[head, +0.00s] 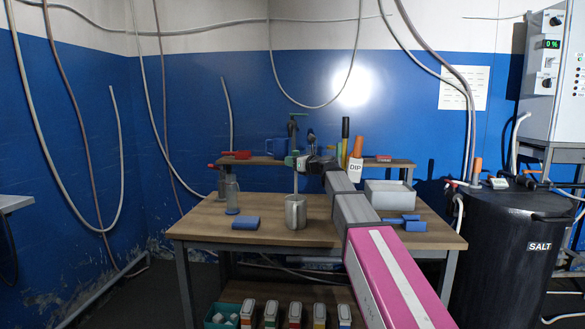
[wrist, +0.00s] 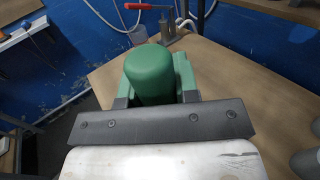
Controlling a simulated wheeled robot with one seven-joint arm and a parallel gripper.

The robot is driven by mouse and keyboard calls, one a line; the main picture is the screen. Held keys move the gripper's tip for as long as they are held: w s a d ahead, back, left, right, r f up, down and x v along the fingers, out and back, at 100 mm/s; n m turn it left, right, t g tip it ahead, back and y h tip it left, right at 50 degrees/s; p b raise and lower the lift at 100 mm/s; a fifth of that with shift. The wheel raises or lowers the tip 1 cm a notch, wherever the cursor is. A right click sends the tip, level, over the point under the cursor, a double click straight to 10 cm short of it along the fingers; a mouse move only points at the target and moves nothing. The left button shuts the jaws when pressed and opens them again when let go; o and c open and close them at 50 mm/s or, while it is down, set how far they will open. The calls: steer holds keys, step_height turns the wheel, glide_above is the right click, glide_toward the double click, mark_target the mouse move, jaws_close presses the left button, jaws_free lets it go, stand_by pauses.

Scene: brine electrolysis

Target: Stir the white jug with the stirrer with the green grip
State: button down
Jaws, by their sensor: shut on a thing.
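My gripper (head: 295,160) is shut on the green grip of the stirrer, above the table. In the wrist view the rounded green grip (wrist: 150,75) stands between the two jaws. In the head view the stirrer's pale rod (head: 296,182) hangs upright below my gripper. A pale grey-white jug (head: 295,213) stands upright on the table under it. The rod's lower end meets the jug's mouth and is hidden there, so I cannot tell how deep it reaches.
On the table (head: 205,222) are a blue block (head: 245,223), a grey bottle (head: 232,195), a pale bin (head: 389,194) and blue items (head: 405,224). A raised shelf behind holds a blue mug (head: 277,147) and a DIP-labelled holder (head: 355,170). A black SALT tank (head: 510,235) stands right.

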step_height(320, 180, up, 8)
steer(key=shift+r, duration=0.25)
stand_by(0.6)
stand_by(0.9)
